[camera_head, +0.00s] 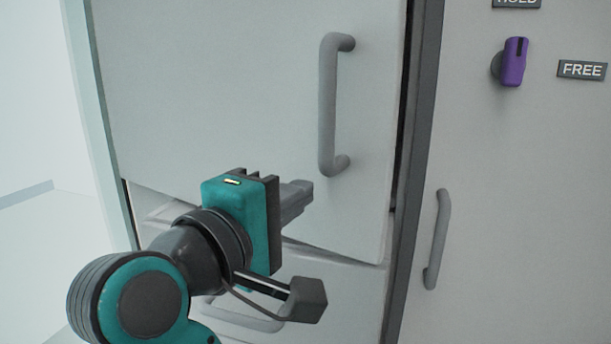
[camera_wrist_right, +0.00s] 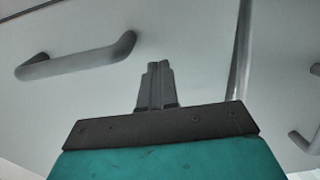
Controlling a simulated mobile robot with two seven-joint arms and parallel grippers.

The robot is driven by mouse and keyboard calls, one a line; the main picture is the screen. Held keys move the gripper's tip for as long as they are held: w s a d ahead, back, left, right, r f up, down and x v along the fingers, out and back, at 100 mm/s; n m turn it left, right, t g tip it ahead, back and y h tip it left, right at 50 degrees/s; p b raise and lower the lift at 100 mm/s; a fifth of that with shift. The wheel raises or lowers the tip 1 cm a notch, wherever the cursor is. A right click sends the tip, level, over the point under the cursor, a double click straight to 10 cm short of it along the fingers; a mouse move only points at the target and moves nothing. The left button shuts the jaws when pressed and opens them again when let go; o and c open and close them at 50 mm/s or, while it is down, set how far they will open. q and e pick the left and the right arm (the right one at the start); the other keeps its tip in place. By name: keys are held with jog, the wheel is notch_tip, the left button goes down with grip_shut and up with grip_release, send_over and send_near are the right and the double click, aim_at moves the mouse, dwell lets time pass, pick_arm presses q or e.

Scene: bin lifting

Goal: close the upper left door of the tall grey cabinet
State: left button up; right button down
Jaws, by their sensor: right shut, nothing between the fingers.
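The upper left door (camera_head: 230,90) of the tall grey cabinet fills the middle of the head view, and its right edge stands a little apart from the dark frame post (camera_head: 421,150). Its vertical grey bar handle (camera_head: 328,105) is near that edge; the handle also shows at the upper left of the right wrist view (camera_wrist_right: 80,58). My right gripper (camera_head: 300,195) is shut and empty, in front of the door's lower part, below and left of the handle. I cannot tell whether its fingertips touch the door. My left gripper is not in view.
Below the door is a lower front (camera_head: 335,290) with a curved handle (camera_head: 245,318) partly behind my arm. Right of the post is a panel with another bar handle (camera_head: 437,240), a purple knob (camera_head: 514,62) and a FREE label (camera_head: 582,69). Pale free space lies at far left.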

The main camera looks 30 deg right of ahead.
jog(key=shift+p+x, duration=0.5)
jog(key=shift+x, duration=0.85)
